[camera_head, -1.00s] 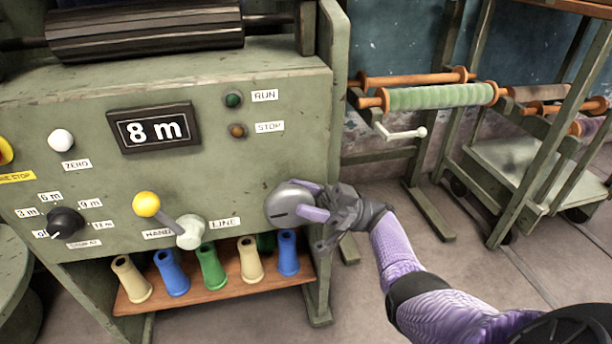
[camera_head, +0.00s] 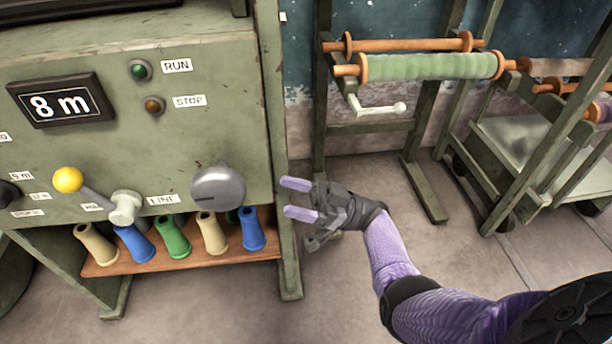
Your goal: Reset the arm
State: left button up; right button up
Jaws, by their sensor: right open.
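My right gripper (camera_head: 292,199), dark grey with two lilac fingertips, is open and empty. It is at the end of my lilac right arm, just right of the green machine panel (camera_head: 110,140). The round grey knob (camera_head: 219,187) on the panel is left of the fingertips, with a gap between. My left gripper is not in the picture.
A rack with a green fabric roll (camera_head: 430,67) and a white crank handle (camera_head: 380,107) stands behind the gripper. A cart (camera_head: 530,160) is at the right. Several coloured cones sit on a wooden shelf (camera_head: 190,256). The floor below my gripper is clear.

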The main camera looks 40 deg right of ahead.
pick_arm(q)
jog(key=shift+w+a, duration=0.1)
pick_arm(e)
jog(key=shift+a, duration=0.1)
